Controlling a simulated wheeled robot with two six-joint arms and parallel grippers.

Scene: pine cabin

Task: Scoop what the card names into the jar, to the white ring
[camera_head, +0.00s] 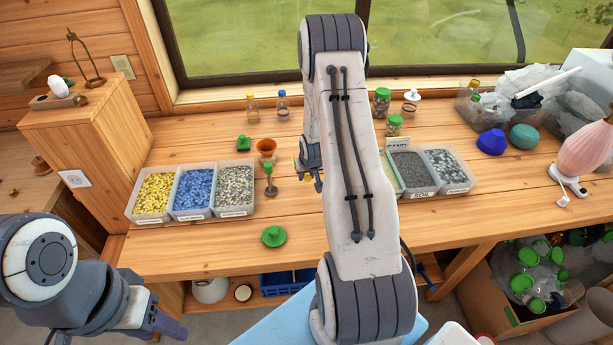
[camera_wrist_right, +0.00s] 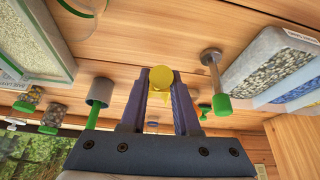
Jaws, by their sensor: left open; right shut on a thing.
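My right gripper (camera_head: 312,178) hangs over the middle of the bench, mostly behind its own arm. In the right wrist view its fingers (camera_wrist_right: 160,85) are shut on a small yellow round-ended thing (camera_wrist_right: 162,77); I cannot tell whether it is a scoop. My left gripper (camera_head: 165,322) is low at the left, clear of the bench, and open. A small card (camera_head: 397,142) stands behind the right bins; its text is unreadable. Bins hold yellow (camera_head: 154,193), blue (camera_head: 193,189) and mottled (camera_head: 234,188) granules. I cannot identify the jar with the white ring.
A green-handled tool with a round base (camera_head: 268,180), an orange funnel (camera_head: 266,147) and a green knobbed piece (camera_head: 274,236) stand near my right gripper. A grey cup with a green handle (camera_wrist_right: 98,92) shows in the wrist view. Dark (camera_head: 411,168) and grey (camera_head: 447,162) bins stand right.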

